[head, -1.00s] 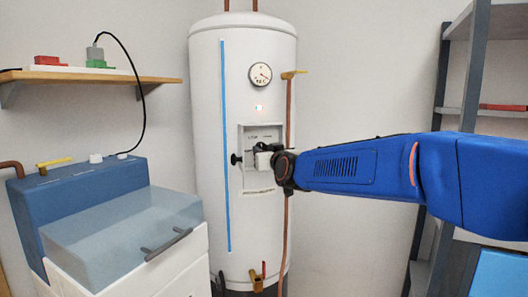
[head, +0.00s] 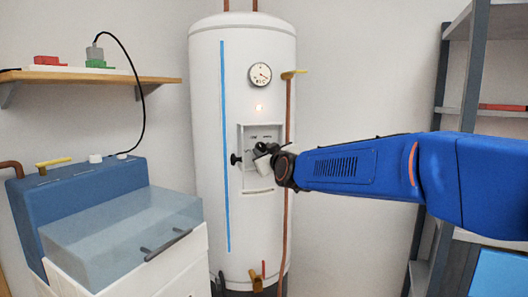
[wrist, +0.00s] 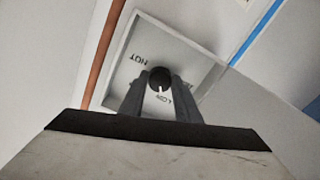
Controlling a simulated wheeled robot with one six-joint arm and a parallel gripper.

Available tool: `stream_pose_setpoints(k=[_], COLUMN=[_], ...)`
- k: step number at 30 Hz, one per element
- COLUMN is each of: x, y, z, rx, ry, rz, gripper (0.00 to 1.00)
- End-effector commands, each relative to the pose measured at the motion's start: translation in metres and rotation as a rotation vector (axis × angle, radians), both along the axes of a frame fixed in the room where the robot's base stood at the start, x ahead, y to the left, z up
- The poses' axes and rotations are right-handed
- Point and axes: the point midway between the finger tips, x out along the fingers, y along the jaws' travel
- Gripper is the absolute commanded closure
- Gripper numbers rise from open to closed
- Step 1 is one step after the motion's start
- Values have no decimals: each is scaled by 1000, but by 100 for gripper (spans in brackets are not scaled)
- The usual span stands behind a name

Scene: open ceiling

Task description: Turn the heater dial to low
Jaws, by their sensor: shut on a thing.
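The heater (head: 207,120) is a tall white tank with a blue stripe. Its recessed panel (head: 247,133) is on the front. In the wrist view the round black dial (wrist: 159,75) sits on the panel (wrist: 200,62) between my fingers. The dial's white mark points down toward the word LOW (wrist: 169,101); HOT is at upper left, and a third label is partly covered by the right finger. My gripper (wrist: 160,84) is shut on the dial, one finger on each side. In the head view my gripper (head: 264,159) is tilted and hides the dial.
A copper pipe (head: 288,120) with a yellow handle runs close on the right. A round gauge (head: 260,75) and a lit indicator (head: 259,107) are above. A grey shelf (head: 475,70) stands at right.

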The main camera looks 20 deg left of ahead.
Motion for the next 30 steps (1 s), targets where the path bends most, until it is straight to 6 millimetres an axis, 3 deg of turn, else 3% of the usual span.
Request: stream_pose_setpoints(k=[3,4,6,19,30], x=[0,0,0,-7,-52], y=[0,0,0,-6,-44], z=[-3,-3,-2,0,0], rx=[-3,-3,-2,0,1], ry=[3,3,3,1,1], rz=[1,1,1,0,1], gripper=[93,63,52,52,52])
